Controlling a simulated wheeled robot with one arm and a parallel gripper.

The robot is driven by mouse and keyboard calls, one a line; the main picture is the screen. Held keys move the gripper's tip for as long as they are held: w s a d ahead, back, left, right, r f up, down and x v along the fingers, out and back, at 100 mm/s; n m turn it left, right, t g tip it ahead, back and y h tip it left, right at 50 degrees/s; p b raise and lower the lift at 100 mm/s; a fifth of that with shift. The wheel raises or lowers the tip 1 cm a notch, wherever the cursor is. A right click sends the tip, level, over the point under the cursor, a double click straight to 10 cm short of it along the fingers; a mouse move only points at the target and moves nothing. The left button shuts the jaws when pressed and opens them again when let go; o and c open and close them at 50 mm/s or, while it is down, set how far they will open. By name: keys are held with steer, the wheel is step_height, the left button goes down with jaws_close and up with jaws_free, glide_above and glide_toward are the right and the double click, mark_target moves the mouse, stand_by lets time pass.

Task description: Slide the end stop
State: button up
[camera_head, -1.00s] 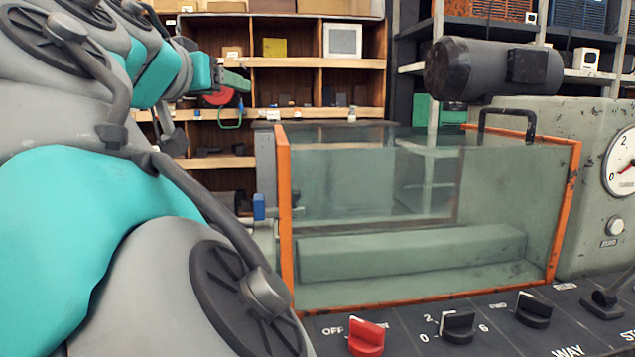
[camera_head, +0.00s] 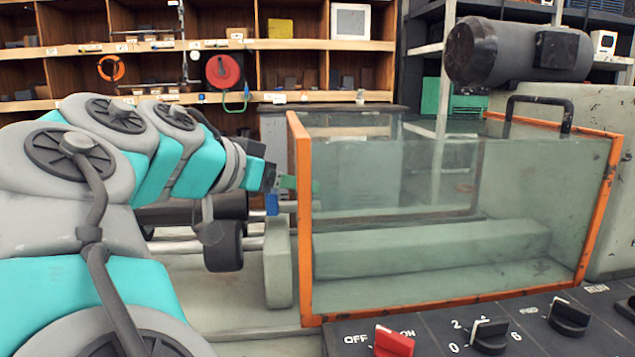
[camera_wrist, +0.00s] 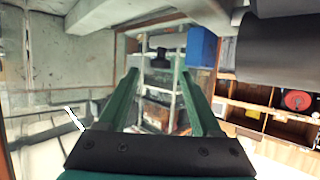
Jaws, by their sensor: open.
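My gripper (camera_head: 289,184) is at the left end of the glass guard, just above a small blue block (camera_head: 272,204). In the wrist view my gripper (camera_wrist: 160,76) has its two green fingers spread with nothing held between them. The blue block (camera_wrist: 202,46) shows there just beyond and to the right of the right fingertip, apart from it as far as I can tell. A dark knob-like piece (camera_wrist: 160,54) shows beyond the gap between the fingers. I cannot tell for sure which piece is the end stop; the blue block sits near a metal rod.
The orange-framed glass guard (camera_head: 305,220) stands right of the gripper. A grey-green upright block (camera_head: 278,275) and horizontal bars lie below it. A dark motor (camera_head: 515,52) is at upper right, a control panel (camera_head: 450,338) with knobs in front, and wooden shelves (camera_head: 300,45) behind.

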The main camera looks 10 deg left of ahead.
steer(key=x, duration=0.3)
steer(key=shift+c, duration=0.2)
jaws_close()
stand_by(0.3)
stand_by(0.9)
